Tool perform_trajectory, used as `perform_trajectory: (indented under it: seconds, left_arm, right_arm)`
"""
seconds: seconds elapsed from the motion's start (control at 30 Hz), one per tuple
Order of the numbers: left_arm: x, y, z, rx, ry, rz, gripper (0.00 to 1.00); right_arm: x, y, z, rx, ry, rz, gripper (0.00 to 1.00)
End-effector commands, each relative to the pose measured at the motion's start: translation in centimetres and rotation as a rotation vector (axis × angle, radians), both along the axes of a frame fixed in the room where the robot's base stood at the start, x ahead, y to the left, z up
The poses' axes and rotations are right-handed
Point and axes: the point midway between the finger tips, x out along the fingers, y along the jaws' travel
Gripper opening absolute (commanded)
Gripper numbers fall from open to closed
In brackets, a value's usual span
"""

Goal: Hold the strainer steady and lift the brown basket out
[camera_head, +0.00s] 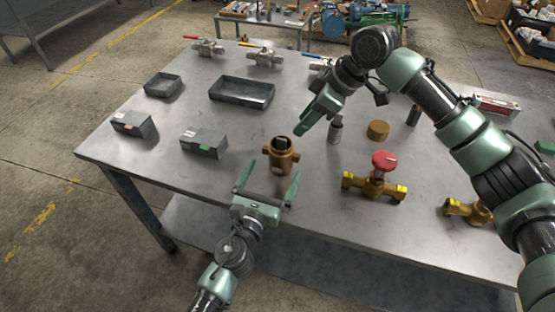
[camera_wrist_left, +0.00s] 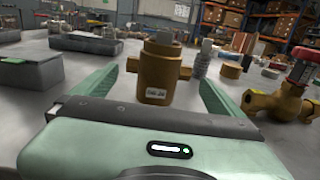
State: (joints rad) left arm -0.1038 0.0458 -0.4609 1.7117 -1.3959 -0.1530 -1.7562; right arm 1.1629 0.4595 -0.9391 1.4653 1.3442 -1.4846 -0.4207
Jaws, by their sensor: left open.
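The brass strainer (camera_head: 281,157) stands upright on the metal table, with side stubs and an open top. In the left wrist view the strainer (camera_wrist_left: 160,75) carries a small white label. A dark piece with a pale mark (camera_head: 281,143) shows in its mouth; I cannot tell its colour well enough to call it the brown basket. My left gripper (camera_head: 268,179) is open and empty, its fingers (camera_wrist_left: 158,78) spread to either side of the strainer's near side, apart from it. My right gripper (camera_head: 307,125) hangs above and right of the strainer; its finger gap is unclear.
A brown round cap (camera_head: 378,130) and a grey cylinder (camera_head: 335,131) stand right of the strainer. A brass valve with a red handwheel (camera_head: 384,160) is nearer right. Grey bins (camera_head: 204,143) and an empty tray (camera_head: 241,92) stand left and behind. The front table strip is clear.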

Motion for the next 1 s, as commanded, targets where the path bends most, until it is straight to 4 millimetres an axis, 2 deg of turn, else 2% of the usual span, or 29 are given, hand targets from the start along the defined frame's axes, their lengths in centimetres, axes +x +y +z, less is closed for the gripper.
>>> perform_trajectory:
  seconds: [0.5,0.7,1.0]
  left_arm:
    - [8.7,-2.8,0.1,0.001,0.0,-0.003,1.0]
    - [10.3,-3.3,0.0,-0.001,0.001,-0.003,1.0]
    - [10.6,-3.4,0.0,-0.003,0.001,-0.001,1.0]
  right_arm:
    - [0.0,0.0,0.0,0.0,0.0,0.0,0.36]
    - [0.0,0.0,0.0,0.0,0.0,0.0,0.36]
    - [0.0,0.0,0.0,0.0,0.0,0.0,0.36]
